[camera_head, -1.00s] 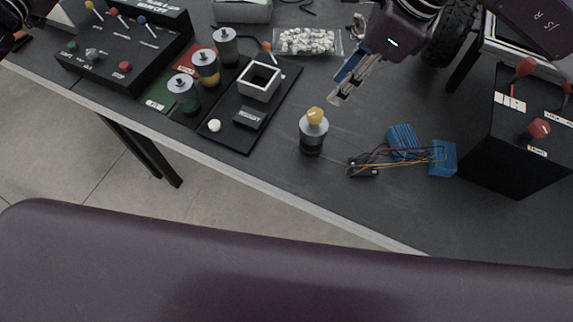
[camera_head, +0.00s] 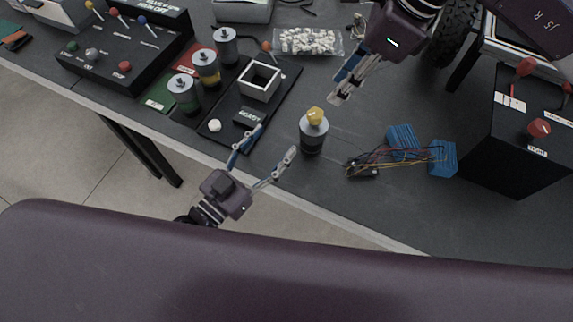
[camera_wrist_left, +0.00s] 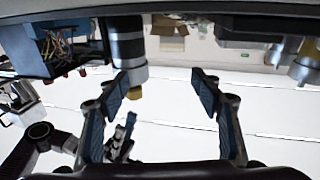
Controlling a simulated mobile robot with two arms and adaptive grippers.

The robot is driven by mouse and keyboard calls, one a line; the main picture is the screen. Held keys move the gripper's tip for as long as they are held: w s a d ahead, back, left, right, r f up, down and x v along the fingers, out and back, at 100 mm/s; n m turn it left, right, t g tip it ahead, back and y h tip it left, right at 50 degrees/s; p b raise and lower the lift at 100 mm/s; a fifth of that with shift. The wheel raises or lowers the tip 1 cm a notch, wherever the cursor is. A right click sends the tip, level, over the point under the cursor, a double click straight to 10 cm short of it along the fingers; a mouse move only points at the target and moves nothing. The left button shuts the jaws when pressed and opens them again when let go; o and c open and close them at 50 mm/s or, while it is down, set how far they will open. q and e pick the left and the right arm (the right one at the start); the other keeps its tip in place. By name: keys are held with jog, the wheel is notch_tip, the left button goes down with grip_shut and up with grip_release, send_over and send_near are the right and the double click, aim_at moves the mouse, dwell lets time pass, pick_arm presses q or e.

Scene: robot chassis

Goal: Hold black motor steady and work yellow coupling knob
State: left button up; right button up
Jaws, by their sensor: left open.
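The black motor (camera_head: 312,142), a grey and black cylinder, stands upright on the dark table with the yellow coupling knob (camera_head: 315,115) on top. In the left wrist view the motor (camera_wrist_left: 127,45) and knob (camera_wrist_left: 134,95) appear upside down, near the left-hand finger. My left gripper (camera_head: 277,140) is open and empty, left of the motor and apart from it; its fingers also show in the wrist view (camera_wrist_left: 160,92). My right gripper (camera_head: 338,97) hangs above and right of the knob, apart from it. Its fingers look close together, but their gap is unclear.
Blue blocks (camera_head: 403,141) with coloured wires lie right of the motor. A black tray (camera_head: 283,92) and several similar cylinders stand to the left. A black box with red levers (camera_head: 510,140) stands at the right. The table's front edge runs just below the motor.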

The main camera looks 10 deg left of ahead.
aim_at(304, 148)
pick_arm(q)
jog(key=shift+g, duration=0.4)
jog(key=s+d+f, duration=0.1)
jog(key=d, duration=0.1)
jog(key=s+d+f, duration=0.2)
jog(key=shift+w+d+f+m, duration=0.1)
jog(key=shift+w+d+m, duration=0.1)
jog(key=shift+m, duration=0.1)
jog(key=x, duration=0.7)
grip_shut()
dwell(0.6)
